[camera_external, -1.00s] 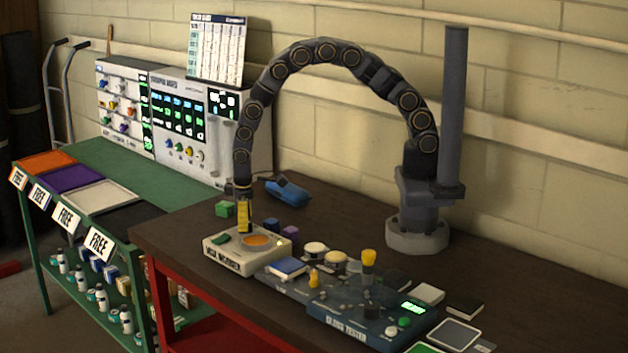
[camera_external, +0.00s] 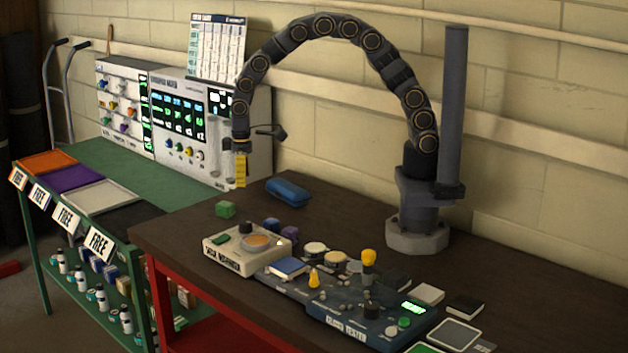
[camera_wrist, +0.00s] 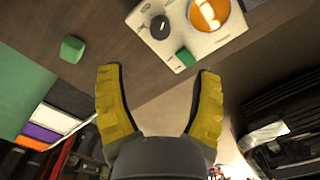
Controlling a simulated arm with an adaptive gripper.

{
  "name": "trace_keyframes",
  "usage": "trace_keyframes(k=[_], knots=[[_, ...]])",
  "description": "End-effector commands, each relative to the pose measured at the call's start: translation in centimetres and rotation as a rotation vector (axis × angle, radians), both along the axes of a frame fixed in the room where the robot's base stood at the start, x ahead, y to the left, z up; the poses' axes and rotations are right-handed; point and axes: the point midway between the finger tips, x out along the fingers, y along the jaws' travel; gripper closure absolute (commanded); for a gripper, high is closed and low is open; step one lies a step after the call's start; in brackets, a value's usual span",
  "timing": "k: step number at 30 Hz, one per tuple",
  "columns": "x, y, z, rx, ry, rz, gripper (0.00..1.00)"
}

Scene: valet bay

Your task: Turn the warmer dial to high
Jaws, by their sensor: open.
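The wax warmer (camera_external: 240,262) is a cream box near the left front corner of the dark table. A black dial (camera_external: 246,228) stands at its back left, beside a round pan of orange wax (camera_external: 260,241). In the wrist view the dial (camera_wrist: 160,26) is a black knob with a light pointer line, and marks are printed around it, too small to read. A green block (camera_wrist: 184,57) lies on the warmer's corner. My gripper (camera_external: 241,180) is open and empty, raised above and behind the warmer. Its yellow fingers (camera_wrist: 160,95) are spread apart, clear of the dial.
A loose green block (camera_external: 225,209) and a blue case (camera_external: 288,191) lie on the table behind the warmer. The gloss tester (camera_external: 345,328) and jars stand to its right. The green shelf cart (camera_external: 150,170) is at the left.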

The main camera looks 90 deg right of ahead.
Motion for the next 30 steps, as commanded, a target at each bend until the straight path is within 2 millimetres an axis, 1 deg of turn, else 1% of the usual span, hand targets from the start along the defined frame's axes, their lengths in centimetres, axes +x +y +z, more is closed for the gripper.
trace_keyframes(k=[2,3,6,11,14,24,27,30], knots=[[0.0,0.0,-0.9,0.000,0.004,-0.018,0.36],[0.0,0.1,-1.8,0.001,0.005,-0.042,0.36],[-0.1,0.1,-3.8,0.001,0.006,-0.095,0.36],[0.1,0.0,-4.6,0.000,0.000,-0.108,0.36],[0.0,0.0,-5.5,0.000,0.001,-0.108,0.36],[-0.1,0.0,-10.7,0.000,0.004,-0.108,0.36],[0.0,0.0,-11.7,0.000,0.002,-0.107,0.36],[0.0,0.0,-11.9,0.000,0.000,-0.107,0.36]])
